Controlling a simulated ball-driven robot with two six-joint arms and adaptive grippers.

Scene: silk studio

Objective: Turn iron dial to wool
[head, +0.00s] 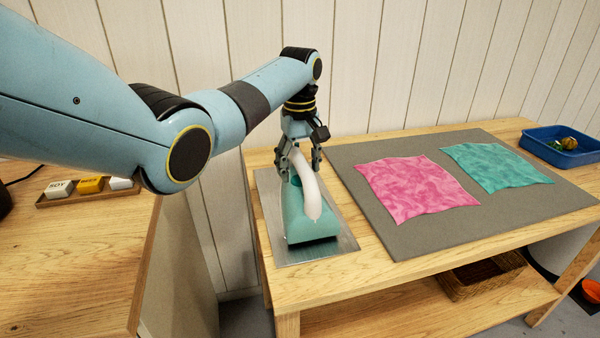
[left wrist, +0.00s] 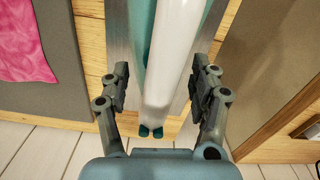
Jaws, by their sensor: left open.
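The iron has a teal body (head: 312,228) and a long white handle (head: 308,190). It stands on a metal plate (head: 338,245) at the left end of the wooden table. My left gripper (head: 300,165) is over the back part of the iron, pointing down. In the left wrist view its open fingers (left wrist: 160,82) stand on either side of the white handle (left wrist: 172,50), with gaps visible. Small dark teal parts (left wrist: 151,131) show past the handle's end there. I cannot make out the dial or its marks in either view. My right gripper is not in view.
Pink (head: 415,188) and teal (head: 497,166) cloths lie on a grey mat (head: 400,237) to the right. A blue tray (head: 540,153) stands at the back right. A side counter (head: 70,260) holds small labelled blocks (head: 90,185). A wall of pale boards runs close behind the table.

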